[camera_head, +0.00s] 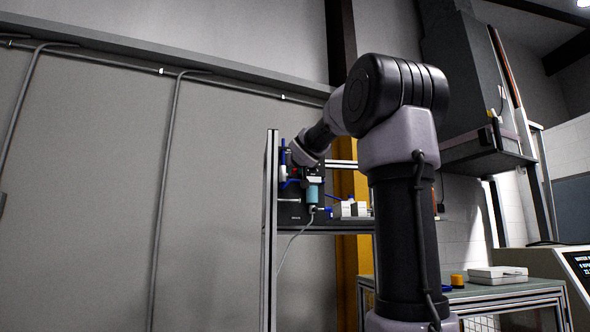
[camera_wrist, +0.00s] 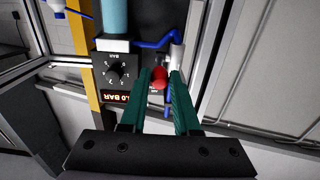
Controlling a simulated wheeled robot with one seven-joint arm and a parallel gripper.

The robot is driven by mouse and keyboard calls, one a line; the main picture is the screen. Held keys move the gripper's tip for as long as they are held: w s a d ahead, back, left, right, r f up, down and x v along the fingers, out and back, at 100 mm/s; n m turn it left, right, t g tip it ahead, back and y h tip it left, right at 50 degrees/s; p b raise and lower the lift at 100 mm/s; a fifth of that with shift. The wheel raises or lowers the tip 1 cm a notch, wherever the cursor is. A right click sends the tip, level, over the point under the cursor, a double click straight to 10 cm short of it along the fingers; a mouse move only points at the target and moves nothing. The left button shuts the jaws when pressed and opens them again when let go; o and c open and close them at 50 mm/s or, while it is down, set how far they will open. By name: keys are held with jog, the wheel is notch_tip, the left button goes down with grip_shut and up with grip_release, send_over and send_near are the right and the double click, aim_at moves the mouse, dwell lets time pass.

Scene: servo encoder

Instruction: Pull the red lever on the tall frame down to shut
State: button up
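The red lever shows as a round red knob (camera_wrist: 159,78) in the wrist view, in front of a dark panel. In the head view a small red spot (camera_head: 295,170) sits on the panel by my wrist. My gripper (camera_wrist: 161,76) is open, with its two green fingers on either side of the knob. A narrow gap seems to show beside the knob; contact is hard to judge. The lever's arm is mostly hidden. The tall frame (camera_head: 270,215) of metal posts stands at the middle of the head view.
A dial with a lit display (camera_wrist: 122,97) sits left of the knob in the wrist view. White boxes (camera_head: 350,209) stand on the frame's shelf. A bench (camera_head: 500,291) is at the right.

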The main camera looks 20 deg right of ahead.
jog(key=o, duration=0.8)
jog(key=v, duration=0.9)
